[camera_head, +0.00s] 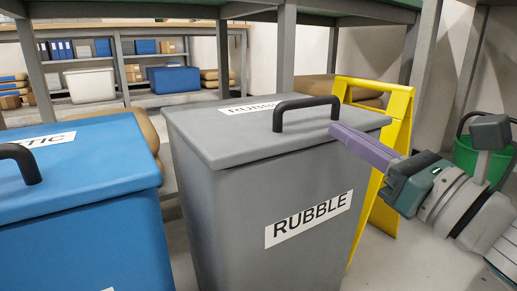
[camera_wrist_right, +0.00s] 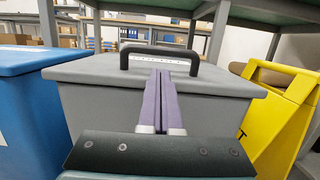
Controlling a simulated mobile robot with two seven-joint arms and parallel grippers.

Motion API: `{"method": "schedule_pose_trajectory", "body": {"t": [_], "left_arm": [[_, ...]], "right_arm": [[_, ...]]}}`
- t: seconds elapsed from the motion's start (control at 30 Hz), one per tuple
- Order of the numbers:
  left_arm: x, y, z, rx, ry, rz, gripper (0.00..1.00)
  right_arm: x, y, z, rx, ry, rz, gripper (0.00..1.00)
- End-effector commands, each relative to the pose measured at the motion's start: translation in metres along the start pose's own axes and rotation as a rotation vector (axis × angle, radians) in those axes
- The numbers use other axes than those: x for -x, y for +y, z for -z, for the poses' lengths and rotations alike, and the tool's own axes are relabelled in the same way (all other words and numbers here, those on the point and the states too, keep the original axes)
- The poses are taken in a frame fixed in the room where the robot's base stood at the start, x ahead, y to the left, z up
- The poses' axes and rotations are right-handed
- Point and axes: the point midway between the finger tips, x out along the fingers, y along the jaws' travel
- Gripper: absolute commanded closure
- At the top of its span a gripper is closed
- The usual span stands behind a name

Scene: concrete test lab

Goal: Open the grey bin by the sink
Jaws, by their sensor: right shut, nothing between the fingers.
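The grey bin (camera_head: 235,200) stands in the middle of the head view with its lid (camera_head: 235,130) down. Its front label (camera_head: 308,219) reads RUBBLE, and a black arched handle (camera_head: 307,101) sits on the lid. My right gripper (camera_head: 335,127) is shut and empty, its purple fingers pointing left with their tips close to the right end of the handle. In the right wrist view the shut fingers (camera_wrist_right: 160,80) point toward the black handle (camera_wrist_right: 160,52) on the grey lid (camera_wrist_right: 105,72). I cannot tell whether they touch it. My left gripper is not in view.
A blue bin (camera_head: 75,215) with a black handle stands close at the left. A yellow folding stand (camera_head: 398,125) is just right of the grey bin. A green bucket (camera_head: 468,160) stands at the far right. Table legs (camera_head: 287,50) and shelves are behind.

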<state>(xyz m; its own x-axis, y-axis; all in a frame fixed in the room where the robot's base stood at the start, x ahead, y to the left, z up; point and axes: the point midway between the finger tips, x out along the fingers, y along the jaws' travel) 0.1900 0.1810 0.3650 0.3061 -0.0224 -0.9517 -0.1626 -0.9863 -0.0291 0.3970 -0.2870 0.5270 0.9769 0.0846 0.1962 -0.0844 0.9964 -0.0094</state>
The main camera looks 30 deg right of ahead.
Motion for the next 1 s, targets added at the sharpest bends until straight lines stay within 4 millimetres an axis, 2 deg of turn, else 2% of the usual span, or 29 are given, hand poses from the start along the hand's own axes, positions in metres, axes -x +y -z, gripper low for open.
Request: {"method": "schedule_pose_trajectory", "body": {"t": [0.1,0.3,0.77,0.87,1.0], "left_arm": [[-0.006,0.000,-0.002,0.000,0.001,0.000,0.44],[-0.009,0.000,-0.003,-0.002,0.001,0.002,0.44],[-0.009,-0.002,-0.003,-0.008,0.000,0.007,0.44],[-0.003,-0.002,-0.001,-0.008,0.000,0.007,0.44],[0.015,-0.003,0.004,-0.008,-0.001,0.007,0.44]], "right_arm": [[-0.021,0.000,0.001,0.003,-0.002,-0.002,1.00],[-0.042,0.000,0.001,0.000,-0.001,-0.001,1.00],[-0.047,0.000,0.000,-0.002,0.002,0.001,1.00],[-0.047,0.000,-0.004,-0.001,0.008,0.001,1.00],[-0.049,0.000,-0.015,0.001,0.031,0.000,1.00]]}}
